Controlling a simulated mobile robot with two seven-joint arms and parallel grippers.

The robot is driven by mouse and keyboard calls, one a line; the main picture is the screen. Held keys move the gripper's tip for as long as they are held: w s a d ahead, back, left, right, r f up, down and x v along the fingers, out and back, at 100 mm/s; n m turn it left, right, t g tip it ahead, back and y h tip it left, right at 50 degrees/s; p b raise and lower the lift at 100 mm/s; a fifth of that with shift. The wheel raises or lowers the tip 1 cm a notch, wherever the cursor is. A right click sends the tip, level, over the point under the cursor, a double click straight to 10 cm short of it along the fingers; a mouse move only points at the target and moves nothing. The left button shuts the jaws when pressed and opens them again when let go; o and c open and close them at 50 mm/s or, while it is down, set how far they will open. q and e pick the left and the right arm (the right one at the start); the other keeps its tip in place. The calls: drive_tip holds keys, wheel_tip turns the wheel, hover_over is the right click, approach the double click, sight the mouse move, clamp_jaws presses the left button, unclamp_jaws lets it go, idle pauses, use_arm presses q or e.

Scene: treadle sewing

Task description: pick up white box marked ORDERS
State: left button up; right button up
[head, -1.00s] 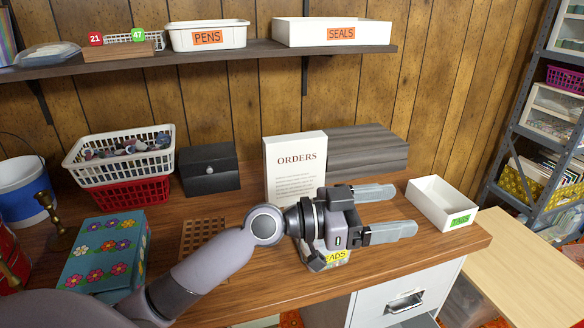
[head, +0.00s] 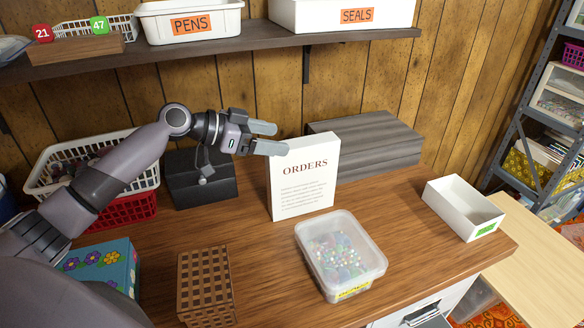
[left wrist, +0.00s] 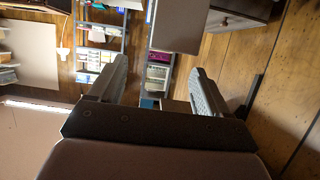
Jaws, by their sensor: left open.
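The white box marked ORDERS (head: 305,178) stands upright on the wooden bench in the head view, its lettered face toward me. My left gripper (head: 270,138) is open and empty beside the box's upper left corner, its fingers pointing right. The lower fingertip overlaps the box's top left edge in the picture; I cannot tell whether they touch. In the left wrist view, the open fingers (left wrist: 157,88) have nothing between them, and a pale panel, probably the box (left wrist: 178,25), shows beyond them at the top. My right gripper is not in view.
A grey slatted stack (head: 365,145) stands behind the box. A black box (head: 200,185) is left, below my gripper. A clear bead tub (head: 340,255) is in front, a white open tray (head: 462,207) to the right. The shelf (head: 200,55) with bins hangs above.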

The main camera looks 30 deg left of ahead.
sight(296, 143)
use_arm(q)
drive_tip(key=shift+w+a+f, duration=0.15)
drive_tip(key=shift+w+a, duration=0.35)
drive_tip(key=shift+a, duration=0.15)
drive_tip(key=x, duration=0.1)
drive_tip(key=p+x, duration=0.1)
drive_tip(key=x, duration=0.1)
drive_tip(key=p+x, duration=0.1)
drive_tip(key=x, duration=0.1)
drive_tip(key=shift+s+d, duration=0.15)
drive_tip(key=shift+d, duration=0.25)
drive_tip(key=shift+w+d+f, duration=0.3)
drive_tip(key=shift+w+f, duration=0.05)
clamp_jaws()
drive_tip(key=shift+r, duration=0.1)
